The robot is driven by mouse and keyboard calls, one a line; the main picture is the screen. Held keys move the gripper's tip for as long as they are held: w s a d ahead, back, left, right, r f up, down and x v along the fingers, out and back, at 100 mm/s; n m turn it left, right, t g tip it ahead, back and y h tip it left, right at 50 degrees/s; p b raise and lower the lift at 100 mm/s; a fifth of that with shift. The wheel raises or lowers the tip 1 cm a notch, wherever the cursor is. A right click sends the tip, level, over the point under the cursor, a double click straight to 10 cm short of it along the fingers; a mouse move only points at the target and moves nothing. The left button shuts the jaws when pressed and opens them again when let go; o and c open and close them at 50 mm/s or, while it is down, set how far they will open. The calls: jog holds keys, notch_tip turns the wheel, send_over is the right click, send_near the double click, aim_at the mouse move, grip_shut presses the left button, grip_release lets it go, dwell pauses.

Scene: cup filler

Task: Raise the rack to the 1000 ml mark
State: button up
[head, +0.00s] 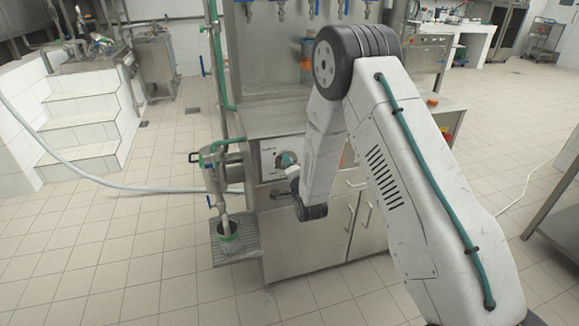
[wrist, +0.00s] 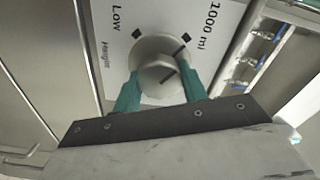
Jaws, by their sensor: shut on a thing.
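The height knob (wrist: 158,64) is a round grey knob on a pale panel printed "Low", "Height" and "1000 ml" (wrist: 200,25), with black diamond marks. A dark line on the knob's side points up and right, close to the 1000 ml diamond (wrist: 187,37). My gripper (wrist: 162,85) has its teal fingers shut on the knob from both sides. In the head view my gripper (head: 288,160) is at the panel on the cabinet front and mostly covers the knob. The rack (head: 249,248) is a metal grate low at the cabinet's left side, with a green-rimmed cup (head: 229,240) under the nozzle.
The filler pipe (head: 213,175) with its green handle stands above the cup. Cabinet doors (head: 345,215) lie below the panel. A pale hose (head: 110,186) crosses the tiled floor. White steps (head: 85,125) stand at left. The floor in front is clear.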

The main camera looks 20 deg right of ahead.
jog(key=o, duration=1)
jog(key=shift+c, duration=0.2)
jog(key=s, duration=0.8)
jog(key=shift+w, duration=0.1)
